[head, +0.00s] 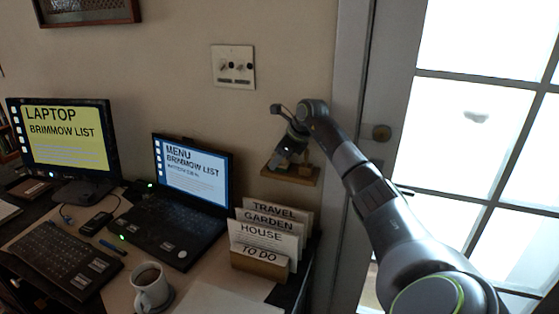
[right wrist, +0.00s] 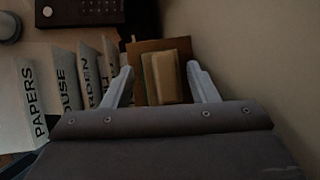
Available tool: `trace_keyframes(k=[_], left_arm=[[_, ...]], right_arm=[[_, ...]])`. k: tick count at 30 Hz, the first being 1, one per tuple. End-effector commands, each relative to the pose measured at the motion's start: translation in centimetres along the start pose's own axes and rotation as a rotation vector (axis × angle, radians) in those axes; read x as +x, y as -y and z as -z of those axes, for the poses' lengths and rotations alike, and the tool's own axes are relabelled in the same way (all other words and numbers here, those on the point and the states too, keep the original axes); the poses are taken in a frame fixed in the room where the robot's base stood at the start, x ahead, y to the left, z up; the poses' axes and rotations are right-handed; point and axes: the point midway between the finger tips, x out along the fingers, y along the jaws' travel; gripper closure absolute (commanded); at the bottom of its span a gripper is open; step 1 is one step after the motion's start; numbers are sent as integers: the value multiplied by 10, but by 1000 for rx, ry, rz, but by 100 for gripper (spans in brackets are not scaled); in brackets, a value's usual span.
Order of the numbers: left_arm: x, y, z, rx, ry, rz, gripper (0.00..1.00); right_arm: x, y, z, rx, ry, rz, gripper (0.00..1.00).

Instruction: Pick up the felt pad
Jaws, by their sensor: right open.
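A small tan block (right wrist: 168,76) with a darker greenish edge lies on a brown wooden shelf (right wrist: 142,47) in the right wrist view; it appears to be the felt pad. In the head view the small shelf (head: 291,176) is on the wall beside the door frame, and the block is mostly hidden behind my gripper. My right gripper (head: 284,158) is over the shelf. Its two fingers are spread, one on each side of the block, with visible gaps. I cannot tell how far above the block they are. My left gripper is not in view.
A card holder (head: 260,264) with labelled upright cards stands at the desk's right end, close below the shelf. A laptop (head: 188,170), a monitor (head: 68,135), a keyboard (head: 62,259) and a mug (head: 150,289) fill the desk. The wall is close beside the gripper.

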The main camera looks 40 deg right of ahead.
Motion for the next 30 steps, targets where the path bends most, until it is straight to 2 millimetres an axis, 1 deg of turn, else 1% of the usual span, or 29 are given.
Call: trace_keyframes(k=[3, 9, 10, 18, 26, 30], left_arm=[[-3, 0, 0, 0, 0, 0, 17], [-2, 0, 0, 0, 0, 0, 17], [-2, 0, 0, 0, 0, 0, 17], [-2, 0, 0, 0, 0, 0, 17], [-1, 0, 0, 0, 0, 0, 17], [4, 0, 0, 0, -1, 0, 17]], right_arm=[[8, 0, 0, 0, 0, 1, 47], [10, 0, 0, 0, 0, 2, 47], [9, 0, 0, 0, 0, 2, 48], [9, 0, 0, 0, 1, 2, 84], [8, 0, -1, -1, 1, 2, 85], [5, -2, -3, -2, 2, 3, 85]])
